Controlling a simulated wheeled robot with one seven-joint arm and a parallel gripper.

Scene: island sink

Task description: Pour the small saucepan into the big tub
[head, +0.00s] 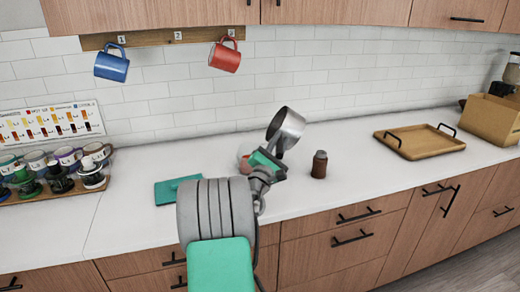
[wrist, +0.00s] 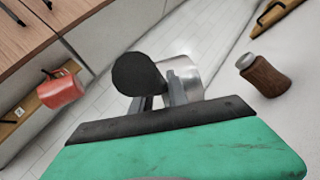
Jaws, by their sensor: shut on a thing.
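The small saucepan (head: 288,126), a shiny steel pan, is in the air above the counter in the head view, strongly tilted with its body up and to the right. My gripper (head: 272,157) is shut on it, apparently by the handle. In the wrist view, my gripper (wrist: 156,100) shows at the centre, with part of the steel saucepan (wrist: 183,78) just beyond the fingers and a black round end in front. I cannot make out a clear big tub. A reddish object (head: 245,163) is mostly hidden behind my gripper, and I cannot tell what it is.
A brown jar (head: 319,165) stands close right of my gripper. A teal flat item (head: 177,189) lies to the left. A wooden tray (head: 420,142) is farther right. Blue (head: 111,64) and red (head: 225,55) mugs hang above. Free counter lies between jar and tray.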

